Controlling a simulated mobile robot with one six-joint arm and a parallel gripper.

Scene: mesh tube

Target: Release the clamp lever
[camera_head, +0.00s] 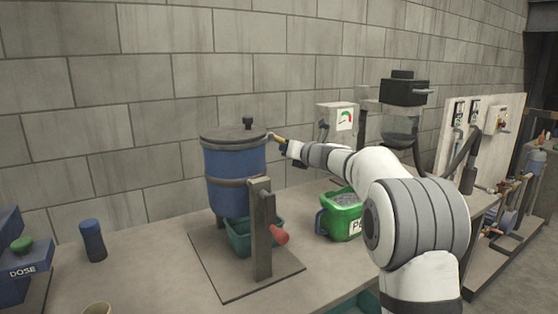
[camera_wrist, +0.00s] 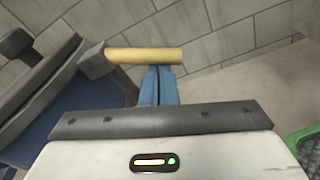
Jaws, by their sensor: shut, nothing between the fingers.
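The clamp lever (camera_head: 279,139) is a short yellow bar at the right rim of the grey lid on the blue tank (camera_head: 232,176). In the wrist view the yellow lever (camera_wrist: 150,55) lies almost level, its left end on a dark grey block (camera_wrist: 95,61) beside the lid. My gripper (camera_head: 286,148) is beside the lever in the head view. In the wrist view my gripper's blue fingers (camera_wrist: 158,84) are shut and empty, their tips at the bar's middle. The bar overlaps the tips; I cannot tell whether they touch.
A post with a red-handled lever (camera_head: 277,235) stands in front of the tank. A green tub (camera_head: 340,219) stands to its right, a dark blue cylinder (camera_head: 92,240) to its left. The block wall is close behind. The bench front left of the tank is mostly clear.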

